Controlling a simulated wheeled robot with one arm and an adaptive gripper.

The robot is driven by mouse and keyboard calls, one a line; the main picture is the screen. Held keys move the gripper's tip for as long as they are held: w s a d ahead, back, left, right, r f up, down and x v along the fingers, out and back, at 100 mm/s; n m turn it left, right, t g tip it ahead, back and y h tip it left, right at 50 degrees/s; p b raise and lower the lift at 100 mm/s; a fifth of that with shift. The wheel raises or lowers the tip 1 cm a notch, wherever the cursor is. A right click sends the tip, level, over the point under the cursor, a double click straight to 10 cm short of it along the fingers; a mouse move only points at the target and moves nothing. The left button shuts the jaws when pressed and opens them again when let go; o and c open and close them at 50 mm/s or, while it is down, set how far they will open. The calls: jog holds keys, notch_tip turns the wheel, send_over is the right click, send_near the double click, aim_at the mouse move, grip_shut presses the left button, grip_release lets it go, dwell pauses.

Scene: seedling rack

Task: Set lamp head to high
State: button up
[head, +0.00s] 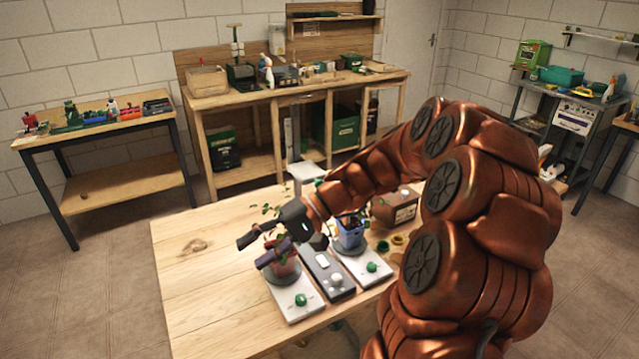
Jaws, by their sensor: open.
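My gripper (258,250) is open, with dark fingers spread, over the left part of the wooden table. It is close to a reddish pot (287,268) with a leafy seedling and partly covers it; I cannot tell whether they touch. A pale flat piece (306,171) by a grey upright post (291,137) stands behind my arm and may be the lamp head. Its lower part is hidden, and its setting cannot be read. A grey control box (322,268) with a white panel and a round pale knob (336,279) sits between two white plates.
The left white plate (298,313) carries the red pot and a green knob. The right white plate (384,277) carries a blue pot (350,235) and a green knob. A brown box (396,210) and small rings (390,243) lie near my arm. The wooden table (190,255) is bare at left.

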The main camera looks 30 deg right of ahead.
jog(key=w+d+m+t+y, duration=0.1)
jog(key=w+d+m+t, duration=0.35)
jog(key=d, duration=0.75)
jog(key=m+t+h, duration=0.2)
jog(key=t, duration=0.5)
send_near(307, 174)
jog(key=s, duration=0.3)
jog(key=shift+a+f+p+x, duration=0.15)
jog(key=shift+p+x, duration=0.5)
jog(key=shift+x, duration=0.7)
jog(key=shift+f+p+x, duration=0.2)
jog(key=shift+p+x, duration=0.45)
jog(key=shift+x, duration=0.75)
jog(key=shift+a+f+p+x, duration=0.15)
jog(key=shift+p+x, duration=0.5)
jog(key=shift+x, duration=0.7)
jog(key=shift+s, duration=0.15)
grip_shut()
